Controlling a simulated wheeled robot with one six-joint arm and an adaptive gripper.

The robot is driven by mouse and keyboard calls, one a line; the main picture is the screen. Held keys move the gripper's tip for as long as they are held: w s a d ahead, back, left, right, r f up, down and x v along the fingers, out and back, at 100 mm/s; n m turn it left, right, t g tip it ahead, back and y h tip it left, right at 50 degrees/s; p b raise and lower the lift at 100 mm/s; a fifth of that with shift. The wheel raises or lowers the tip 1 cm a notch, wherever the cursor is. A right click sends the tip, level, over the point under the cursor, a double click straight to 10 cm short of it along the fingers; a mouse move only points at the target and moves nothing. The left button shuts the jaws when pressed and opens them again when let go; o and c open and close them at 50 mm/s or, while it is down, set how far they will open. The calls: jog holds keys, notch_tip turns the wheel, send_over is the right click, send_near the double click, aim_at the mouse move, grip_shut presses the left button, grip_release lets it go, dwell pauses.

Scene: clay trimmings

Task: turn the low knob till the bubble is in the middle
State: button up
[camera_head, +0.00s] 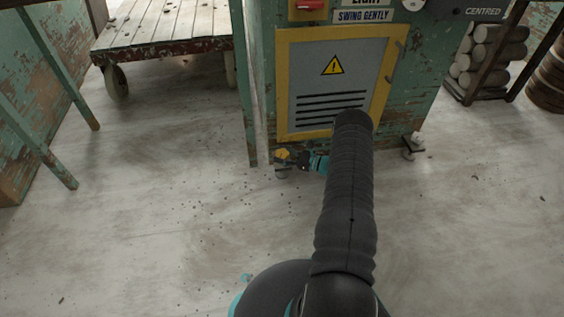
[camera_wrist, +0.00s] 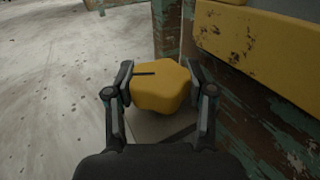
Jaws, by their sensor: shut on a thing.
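The low knob (camera_wrist: 165,92) is yellow and lobed, with a dark line on its top pointing left in the wrist view. In the head view the knob (camera_head: 282,154) shows small at the foot of the green cabinet, near its front left corner. My gripper (camera_wrist: 158,80) is shut on the knob, one finger on each side. In the head view my gripper (camera_head: 292,157) is small and reaches the knob from the right, partly behind my arm. I cannot make out a bubble in either view.
The worn green cabinet (camera_head: 408,105) has a yellow-framed panel (camera_head: 310,75) and a "CENTRED" label (camera_head: 483,12) at its top right. A levelling foot (camera_head: 413,146) stands at its right. A wheeled cart (camera_head: 160,28) is behind left. The floor (camera_head: 150,220) left of the knob is open, with scattered crumbs.

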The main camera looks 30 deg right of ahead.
jog(key=shift+n+g+y, duration=1.9)
jog(key=shift+n+g, duration=0.3)
jog(key=shift+g, duration=0.7)
jog(key=o, duration=1.2)
jog(key=shift+a, duration=0.15)
jog(key=shift+d, duration=0.2)
jog(key=v, duration=1.1)
jog(key=shift+s+d, duration=0.1)
jog(key=shift+d, duration=0.3)
